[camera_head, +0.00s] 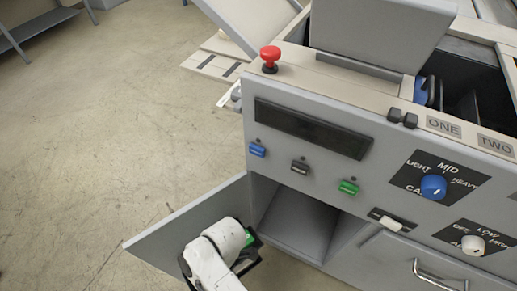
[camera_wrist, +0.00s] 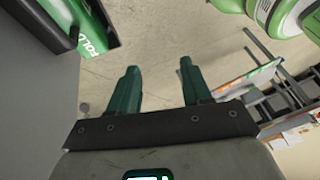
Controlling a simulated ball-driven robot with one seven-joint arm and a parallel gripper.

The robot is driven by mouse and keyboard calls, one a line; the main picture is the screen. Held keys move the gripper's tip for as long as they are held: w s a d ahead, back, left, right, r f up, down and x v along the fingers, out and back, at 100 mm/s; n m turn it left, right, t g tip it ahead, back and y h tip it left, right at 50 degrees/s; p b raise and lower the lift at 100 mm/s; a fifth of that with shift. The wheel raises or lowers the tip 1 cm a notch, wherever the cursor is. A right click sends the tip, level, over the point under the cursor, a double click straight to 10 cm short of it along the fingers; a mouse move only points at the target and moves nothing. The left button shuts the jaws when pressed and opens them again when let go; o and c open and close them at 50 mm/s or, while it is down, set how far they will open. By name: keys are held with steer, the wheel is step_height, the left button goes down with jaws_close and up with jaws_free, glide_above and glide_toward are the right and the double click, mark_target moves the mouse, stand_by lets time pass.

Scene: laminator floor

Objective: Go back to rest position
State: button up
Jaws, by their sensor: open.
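My gripper shows in the wrist view (camera_wrist: 158,82) with two green fingers apart and nothing between them; pale floor lies behind them. In the head view my white arm end is low in the picture, in front of the open grey door (camera_head: 165,238), and mostly hides the gripper. The grey laminator (camera_head: 290,170) fills the right side, with an open compartment (camera_head: 300,222) beside the door. A green part lettered FOLD (camera_wrist: 90,30) is close at the upper left of the wrist view, apart from the fingers.
The front panel carries blue (camera_head: 257,150), black (camera_head: 300,166) and green (camera_head: 349,187) switches, a blue knob (camera_head: 433,187) and a white knob (camera_head: 473,245). A red button (camera_head: 270,58) stands on top. A drawer handle (camera_head: 440,278) sticks out. Floor (camera_head: 110,130) at left is clear.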

steer(key=w+d+r+m+t, duration=0.1)
steer(key=w+d+m+t, duration=0.15)
steer(key=d+m, duration=0.55)
steer(key=w+d+r+m+t, duration=0.1)
steer(key=w+d+m, duration=0.2)
steer(key=d, duration=1)
steer(key=s+d+r+m+t+h, duration=0.1)
steer(key=s+d+r+m, duration=0.2)
steer(key=s+d+m, duration=0.2)
steer(key=s+d+r+m+t+h, duration=0.1)
steer(key=s+d+r+m, duration=0.3)
steer(key=d+m, duration=0.6)
steer(key=s+d, duration=0.1)
steer(key=d, duration=0.2)
steer(key=shift+d+m, duration=0.25)
steer(key=shift+m, duration=0.15)
steer(key=shift+s, duration=0.15)
